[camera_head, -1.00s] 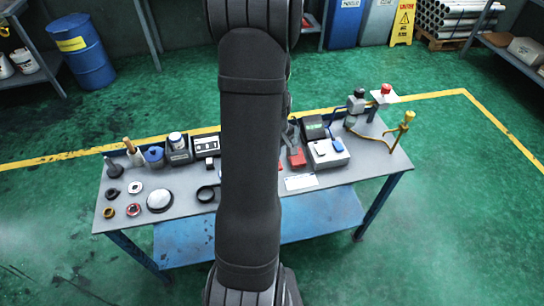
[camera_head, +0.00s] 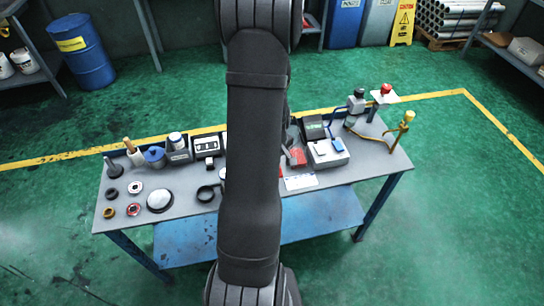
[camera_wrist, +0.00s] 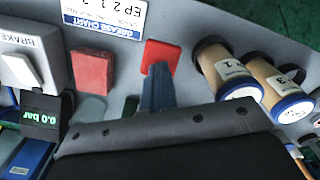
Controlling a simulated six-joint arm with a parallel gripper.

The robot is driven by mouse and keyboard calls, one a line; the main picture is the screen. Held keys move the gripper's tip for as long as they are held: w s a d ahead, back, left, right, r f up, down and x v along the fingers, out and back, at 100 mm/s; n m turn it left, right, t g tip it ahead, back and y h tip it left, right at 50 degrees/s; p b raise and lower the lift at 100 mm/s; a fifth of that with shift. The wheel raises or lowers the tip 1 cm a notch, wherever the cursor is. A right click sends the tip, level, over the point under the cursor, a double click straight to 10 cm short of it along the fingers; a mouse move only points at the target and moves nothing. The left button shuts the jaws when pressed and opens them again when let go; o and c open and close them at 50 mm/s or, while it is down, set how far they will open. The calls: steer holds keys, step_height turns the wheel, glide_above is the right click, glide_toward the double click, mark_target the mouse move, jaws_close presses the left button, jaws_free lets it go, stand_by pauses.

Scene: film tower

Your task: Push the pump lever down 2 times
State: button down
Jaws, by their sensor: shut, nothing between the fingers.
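A blue-grey bar, which looks like the pump lever (camera_wrist: 156,88), runs from the edge of my gripper towards a flat red pad (camera_wrist: 161,52) in the wrist view. My gripper (camera_wrist: 165,125) is shut and empty, its dark plate filling the bottom of that view. I cannot tell whether it touches the bar. A small gauge (camera_wrist: 40,120) reading 0.0 bar stands to the left. In the head view my arm hides most of this area; a red block (camera_head: 298,158) shows just right of it and also in the wrist view (camera_wrist: 92,72).
A white box marked BRAKE (camera_wrist: 32,55) stands left of the red block. Two capped tan cylinders (camera_wrist: 228,72) lie on the right. The grease chart label (camera_wrist: 105,18) lies flat on the bench (camera_head: 335,178).

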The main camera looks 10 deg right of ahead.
steer(key=shift+w+f, duration=0.15)
steer(key=shift+f, duration=0.15)
steer(key=shift+r, duration=2.5)
